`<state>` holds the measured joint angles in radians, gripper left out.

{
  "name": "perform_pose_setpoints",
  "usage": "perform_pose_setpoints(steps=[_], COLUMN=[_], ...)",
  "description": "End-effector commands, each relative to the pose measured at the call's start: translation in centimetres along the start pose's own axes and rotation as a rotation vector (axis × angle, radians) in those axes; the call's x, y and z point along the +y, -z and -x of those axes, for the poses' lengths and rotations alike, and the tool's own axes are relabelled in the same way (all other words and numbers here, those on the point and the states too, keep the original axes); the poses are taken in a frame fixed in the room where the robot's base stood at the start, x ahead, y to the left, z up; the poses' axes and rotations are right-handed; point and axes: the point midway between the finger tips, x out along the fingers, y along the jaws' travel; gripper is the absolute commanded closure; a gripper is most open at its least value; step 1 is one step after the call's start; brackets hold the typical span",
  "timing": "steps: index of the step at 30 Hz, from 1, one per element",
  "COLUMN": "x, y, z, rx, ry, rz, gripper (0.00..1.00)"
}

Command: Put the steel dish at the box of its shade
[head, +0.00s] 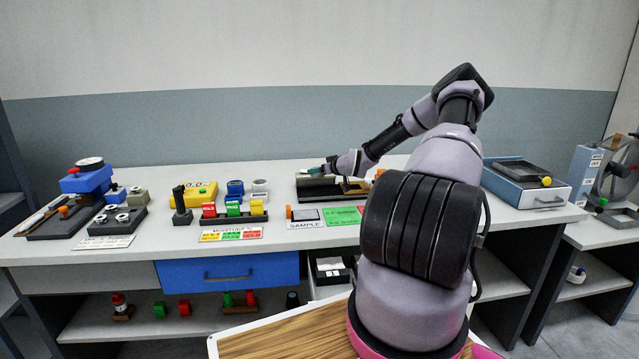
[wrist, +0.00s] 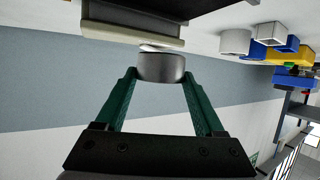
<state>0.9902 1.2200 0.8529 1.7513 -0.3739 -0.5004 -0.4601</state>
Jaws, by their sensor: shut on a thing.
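My gripper (wrist: 161,75) is shut on a small grey metal dish (wrist: 161,68), held between the tips of its green fingers in the wrist view. In the head view my gripper (head: 316,170) is over the back middle of the bench, above a dark device with a pale edge; the dish is too small to make out there. A red box (head: 208,210), a green box (head: 233,209) and a yellow box (head: 257,208) stand in a row on a dark base, behind a colour-striped card (head: 231,235). No box clearly steel-coloured can be told.
Behind the row are a yellow instrument (head: 194,194), blue pieces (head: 235,187) and white pieces (head: 260,186). A black knobbed post (head: 181,205) stands left. A sample card (head: 306,225) and green mat (head: 343,215) lie in front of the device. A drawer (head: 333,270) below is open.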

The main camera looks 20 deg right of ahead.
Motion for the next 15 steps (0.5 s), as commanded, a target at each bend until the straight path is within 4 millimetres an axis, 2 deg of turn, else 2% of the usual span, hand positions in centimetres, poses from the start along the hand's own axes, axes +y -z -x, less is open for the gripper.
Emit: perform_pose_setpoints(steps=[3,9,11,15], x=[0.1,-0.3,-0.9,-3.9], y=[1.7,2.9,3.5,5.9], z=[0.7,1.3,1.6,3.6], rx=[0.000,0.000,0.000,0.001], ry=[-0.001,0.002,0.006,0.023], rz=[0.002,0.001,0.004,0.015], gripper=[1.00,1.00,1.00,1.00])
